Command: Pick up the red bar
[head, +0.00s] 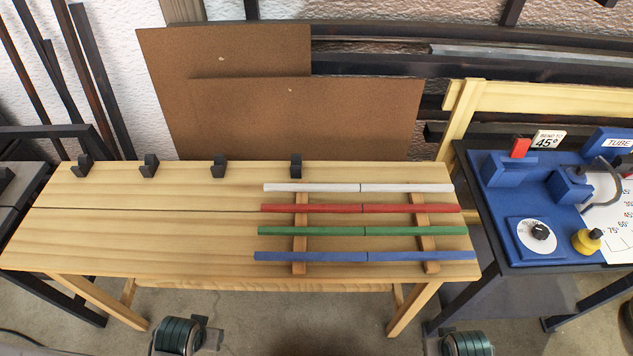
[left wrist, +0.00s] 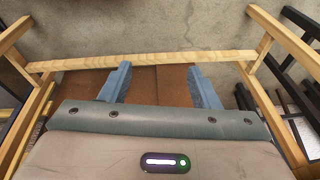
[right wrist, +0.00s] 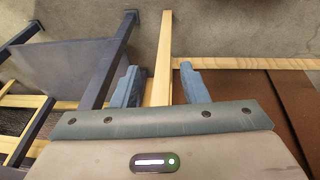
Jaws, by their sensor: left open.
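The red bar (head: 335,208) lies across two wooden rests on the bench in the head view, second from the back. A white bar (head: 320,187) lies behind it, and a green bar (head: 320,231) and a blue bar (head: 320,257) lie in front. Each bar has a thin dark mark near its middle. My left gripper (left wrist: 160,84) is open and empty in the left wrist view, with no bar between its blue fingers. My right gripper (right wrist: 160,86) is also open and empty in the right wrist view. Neither wrist view shows the red bar.
The wooden bench (head: 150,235) is bare on its left half, apart from a dark lengthwise line. Several black blocks (head: 220,167) stand along its back edge. A blue bending station (head: 520,215) with a dial and a 45° sign stands on the right.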

